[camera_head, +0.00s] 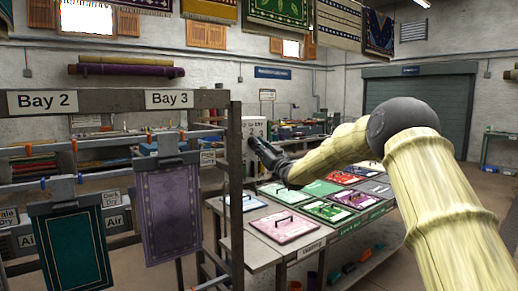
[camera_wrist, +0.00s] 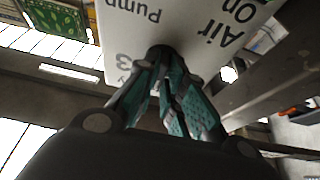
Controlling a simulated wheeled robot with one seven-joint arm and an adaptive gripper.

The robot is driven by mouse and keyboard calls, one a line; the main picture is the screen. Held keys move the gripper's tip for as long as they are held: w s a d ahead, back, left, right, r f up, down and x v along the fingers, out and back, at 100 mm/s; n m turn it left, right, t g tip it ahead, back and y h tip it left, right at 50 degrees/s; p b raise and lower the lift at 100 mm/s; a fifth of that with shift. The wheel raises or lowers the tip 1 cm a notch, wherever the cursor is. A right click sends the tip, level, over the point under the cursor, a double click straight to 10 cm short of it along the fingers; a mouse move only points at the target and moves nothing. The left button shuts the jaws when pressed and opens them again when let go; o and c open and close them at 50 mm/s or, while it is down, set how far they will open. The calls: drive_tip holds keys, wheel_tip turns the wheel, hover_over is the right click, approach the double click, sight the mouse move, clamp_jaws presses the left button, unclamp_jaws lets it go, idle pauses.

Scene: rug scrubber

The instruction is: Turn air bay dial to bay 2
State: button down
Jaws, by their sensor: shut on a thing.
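A white control panel (camera_head: 257,126) stands just behind the bay frame in the head view, with small numerals on its face. In the wrist view the panel (camera_wrist: 197,32) is upside down and shows "Air on", "Pump" and a "3". My gripper (camera_head: 256,145) reaches the panel's face. In the wrist view my gripper (camera_wrist: 164,72) has its teal fingers closed around the dark dial (camera_wrist: 159,51) on the panel. The fingers hide most of the dial, and its pointer direction cannot be told.
Signs for Bay 2 (camera_head: 43,102) and Bay 3 (camera_head: 169,99) sit on a metal frame (camera_head: 236,190). A teal rug (camera_head: 72,253) and a purple rug (camera_head: 168,212) hang below. A table (camera_head: 256,247) with colored boards lies right of the frame, under my arm.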

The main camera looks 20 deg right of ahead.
drive_tip(key=shift+r, duration=0.6)
drive_tip(key=c, duration=1.5)
unclamp_jaws()
drive_tip(key=shift+c, duration=0.2)
drive_tip(key=shift+w+a+f, duration=0.1)
drive_tip(key=shift+w+f, duration=0.15)
drive_tip(key=shift+s, duration=0.15)
drive_tip(key=shift+f, duration=0.25)
drive_tip(key=v, duration=1.2)
